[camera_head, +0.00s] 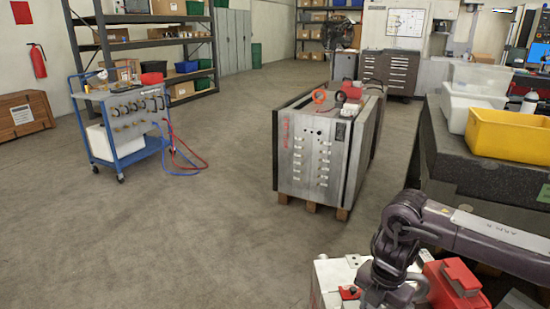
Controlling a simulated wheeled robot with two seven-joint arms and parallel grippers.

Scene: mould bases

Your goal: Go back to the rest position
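My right arm (480,238) comes in from the right and bends down at a joint near the bottom edge. Its lowest visible part is over a pale block-like unit (338,272) with a red item on it. The fingers of my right gripper do not show; the arm is cut off by the bottom edge. My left arm and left gripper are not in view. A mould base (308,155), a large grey metal block, stands on wooden feet on the floor in the middle, with red and orange rings on top.
A red case (455,283) is beside my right arm. A dark workbench (475,168) at the right carries a yellow bin (508,135) and clear boxes. A blue cart (122,115) with hoses stands at the left. Shelves (150,45) line the back.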

